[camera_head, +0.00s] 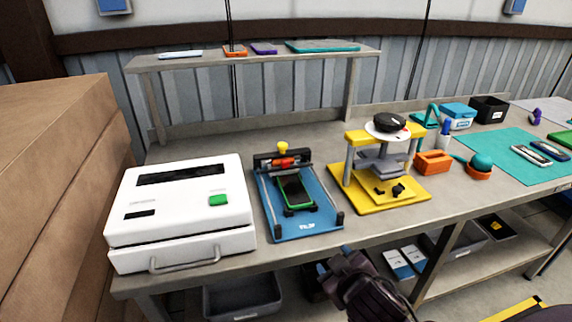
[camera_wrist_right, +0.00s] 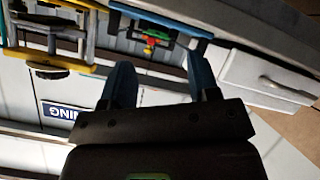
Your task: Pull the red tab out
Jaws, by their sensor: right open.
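A blue fixture (camera_head: 300,222) stands on the workbench, holding a dark phone-like board in a green frame (camera_head: 295,190). At its back is a black bar with a red piece (camera_head: 284,162), which looks like the red tab, below a yellow knob (camera_head: 283,147). In the right wrist view a small red piece (camera_wrist_right: 149,49) shows at the fixture, beyond the fingers. My right gripper (camera_head: 334,260) is in front of the bench edge, apart from the fixture. Its blue fingers (camera_wrist_right: 160,72) are spread with nothing between them. My left gripper is not in view.
A white machine (camera_head: 180,215) stands left of the fixture, and a yellow press (camera_head: 385,195) stands close on its right. A raised shelf (camera_head: 255,60) is behind. Orange blocks (camera_head: 433,162) and a teal mat (camera_head: 515,150) lie farther right. Bins are under the bench.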

